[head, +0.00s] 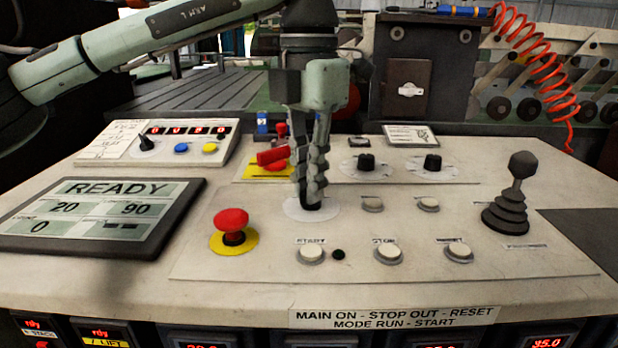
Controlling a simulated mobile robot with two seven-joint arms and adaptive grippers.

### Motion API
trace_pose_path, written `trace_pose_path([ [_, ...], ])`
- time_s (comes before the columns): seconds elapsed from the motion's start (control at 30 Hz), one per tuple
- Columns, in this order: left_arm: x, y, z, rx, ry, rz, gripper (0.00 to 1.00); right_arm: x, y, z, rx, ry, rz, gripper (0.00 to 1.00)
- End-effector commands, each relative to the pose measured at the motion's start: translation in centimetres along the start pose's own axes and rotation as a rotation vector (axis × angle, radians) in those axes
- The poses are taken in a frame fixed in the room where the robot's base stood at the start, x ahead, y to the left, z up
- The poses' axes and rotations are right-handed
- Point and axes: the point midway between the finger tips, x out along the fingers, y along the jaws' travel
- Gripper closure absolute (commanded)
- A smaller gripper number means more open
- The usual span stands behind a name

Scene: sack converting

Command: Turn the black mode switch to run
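My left gripper (312,196) points straight down over the middle of the sloped control panel (225,285). Its fingers are close together and shut on the black mode switch (311,207), which sits on a round white plate (291,211). Only a little of the switch shows under the fingertips. They hide its pointer, so I cannot tell which position it is in. My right gripper is not in view.
A red mushroom button (231,221) stands left of the switch, and a black joystick (512,195) at the right. A red handle (271,156) is close behind my fingers. White buttons (311,253) line the front. The screen (95,214) reads READY.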

Motion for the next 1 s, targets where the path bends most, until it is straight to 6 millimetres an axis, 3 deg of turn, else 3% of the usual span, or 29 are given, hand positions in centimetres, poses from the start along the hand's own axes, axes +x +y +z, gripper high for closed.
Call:
trace_pose_path([
  [0.03, -0.1, 0.0, 0.0, -0.001, -0.002, 0.001, 0.83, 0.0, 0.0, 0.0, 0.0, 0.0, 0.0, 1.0],
  [0.13, -0.1, 0.0, 0.0, -0.001, -0.001, 0.0, 0.71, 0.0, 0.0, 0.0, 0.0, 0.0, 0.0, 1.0],
  [0.53, -0.8, 0.0, 0.0, -0.002, -0.001, 0.0, 0.71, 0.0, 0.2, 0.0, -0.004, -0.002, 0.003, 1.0],
  [1.0, -9.9, 0.0, 0.0, -0.003, -0.003, 0.002, 0.71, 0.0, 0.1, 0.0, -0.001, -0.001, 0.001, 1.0],
])
